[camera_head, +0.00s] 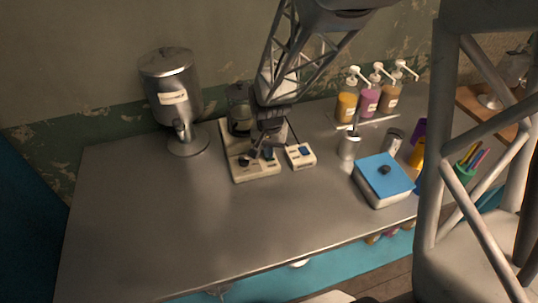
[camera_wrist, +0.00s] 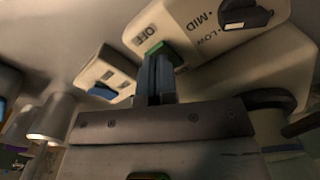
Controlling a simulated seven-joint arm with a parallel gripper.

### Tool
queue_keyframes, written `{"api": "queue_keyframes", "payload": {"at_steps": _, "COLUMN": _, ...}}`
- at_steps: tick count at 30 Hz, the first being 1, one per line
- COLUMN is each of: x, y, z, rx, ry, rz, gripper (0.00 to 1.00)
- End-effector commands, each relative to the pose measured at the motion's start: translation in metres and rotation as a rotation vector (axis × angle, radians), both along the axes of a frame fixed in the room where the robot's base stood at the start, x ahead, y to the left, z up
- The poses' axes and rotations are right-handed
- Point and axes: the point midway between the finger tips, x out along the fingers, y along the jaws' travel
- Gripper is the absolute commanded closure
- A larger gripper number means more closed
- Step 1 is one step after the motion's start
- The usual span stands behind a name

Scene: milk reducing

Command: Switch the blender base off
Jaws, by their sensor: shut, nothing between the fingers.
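The blender base (camera_head: 257,175) is a cream unit on the steel counter, with a dark knob (camera_head: 244,161) on its front panel. In the wrist view the panel of the blender base (camera_wrist: 202,22) shows OFF, MID and LOW lettering and the dark knob (camera_wrist: 245,14). My gripper (camera_head: 266,152) is low over the base, to the right of the knob. In the wrist view my gripper (camera_wrist: 157,62) has its fingers together and empty, tips at a green part (camera_wrist: 155,49) beside the OFF label. I cannot tell if they touch it. The tips hide some of that part.
A small cream box with a blue button (camera_head: 300,155) stands right of the base. A metal dispenser (camera_head: 172,95) is at left, pump bottles (camera_head: 368,98) at the back right. A blue-lidded box (camera_head: 383,181) is at right. The front left counter is clear.

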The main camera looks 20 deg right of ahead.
Motion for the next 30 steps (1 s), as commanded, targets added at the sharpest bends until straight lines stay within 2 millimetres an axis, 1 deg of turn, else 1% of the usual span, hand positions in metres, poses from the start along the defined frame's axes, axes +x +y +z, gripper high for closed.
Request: {"api": "queue_keyframes", "payload": {"at_steps": 30, "x": 0.000, "y": 0.000, "z": 0.056, "rx": 0.000, "ry": 0.000, "rz": 0.000, "gripper": 1.00}}
